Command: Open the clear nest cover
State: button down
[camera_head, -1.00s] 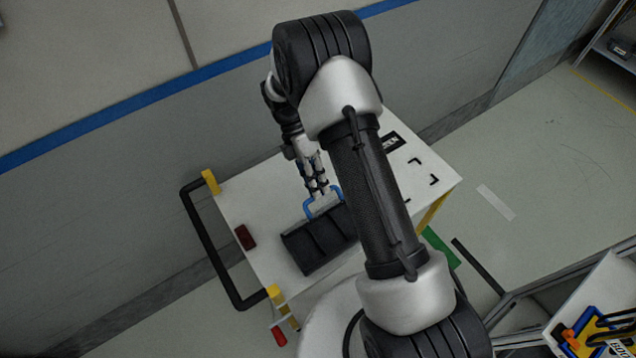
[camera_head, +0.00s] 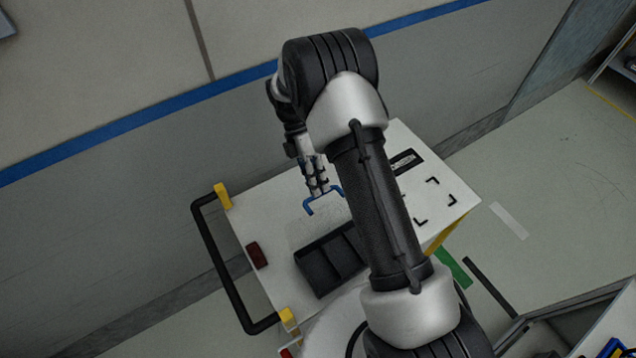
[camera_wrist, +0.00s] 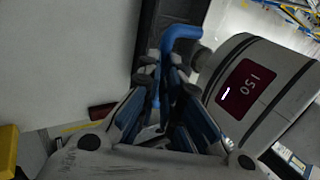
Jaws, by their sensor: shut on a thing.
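The black nest box (camera_head: 318,273) sits on the white cart top, its dark compartments showing from above. The blue handle (camera_head: 310,208) of the cover stands off beyond the box's far edge. A faint clear, speckled sheet (camera_head: 312,232), seemingly the cover, shows between handle and box; its exact tilt is hard to tell. My gripper (camera_head: 320,190) is shut on the blue handle. In the wrist view the blue handle (camera_wrist: 181,36) runs up from between my gripper's fingers (camera_wrist: 165,95), with part of the black box (camera_wrist: 150,35) behind. My arm hides the box's right end.
A black push bar (camera_head: 217,262) with yellow mounts edges the cart's left side. A grey wall stands close behind.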

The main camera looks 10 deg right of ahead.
jog(key=shift+x, duration=1.15)
jog(key=c, duration=2)
grip_release()
jog(key=shift+s+r, duration=0.1)
jog(key=shift+s, duration=0.05)
jog(key=o, duration=0.3)
jog(key=shift+r, duration=0.15)
jog(key=shift+o, duration=0.2)
jog(key=shift+r, duration=0.1)
jog(key=v, duration=1.2)
jog(key=shift+w, duration=0.3)
